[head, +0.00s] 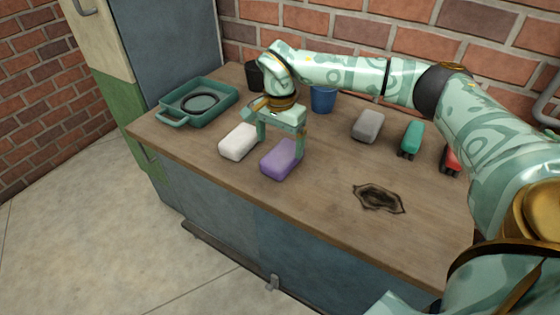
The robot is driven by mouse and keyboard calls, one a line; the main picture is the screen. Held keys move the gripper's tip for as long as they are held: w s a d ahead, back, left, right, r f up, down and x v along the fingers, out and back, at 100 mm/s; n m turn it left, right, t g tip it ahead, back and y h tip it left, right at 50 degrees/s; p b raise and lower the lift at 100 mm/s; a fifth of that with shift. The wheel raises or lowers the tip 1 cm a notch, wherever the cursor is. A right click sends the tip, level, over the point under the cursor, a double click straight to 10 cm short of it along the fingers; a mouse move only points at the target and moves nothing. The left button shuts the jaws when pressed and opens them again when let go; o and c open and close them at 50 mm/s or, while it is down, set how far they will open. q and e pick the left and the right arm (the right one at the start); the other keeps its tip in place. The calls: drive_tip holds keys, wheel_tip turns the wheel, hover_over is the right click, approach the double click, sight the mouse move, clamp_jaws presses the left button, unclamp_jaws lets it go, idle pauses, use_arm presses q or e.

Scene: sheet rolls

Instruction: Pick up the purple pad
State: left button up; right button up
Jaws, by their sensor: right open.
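The purple pad (281,160) lies on the wooden worktop (330,220) near its front edge. It is a rounded block. My right gripper (281,146) points down at the pad's back side, with its two fingers apart. One finger is by the pad's right end and the other is near its left back corner. I cannot tell whether either finger touches the pad. My left gripper is not in view.
A white pad (238,142) lies close left of the purple one. A green tray (198,103) is at the left. A blue cup (322,99), a grey pad (368,126), a green item (411,139) and a red item (452,158) stand behind and right. A dark ragged patch (379,198) marks the worktop.

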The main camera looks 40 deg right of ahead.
sight(280, 155)
drive_tip(key=shift+s+f, duration=0.15)
drive_tip(key=shift+f, duration=0.4)
wheel_tip(280, 155, down, 5)
drive_tip(key=b, duration=0.2)
drive_tip(key=shift+a+r+b, duration=0.1)
drive_tip(key=shift+r+b, duration=0.1)
drive_tip(key=shift+b, duration=0.2)
drive_tip(key=shift+s+r, duration=0.1)
drive_tip(key=shift+r, duration=0.1)
drive_tip(key=c, duration=1.1)
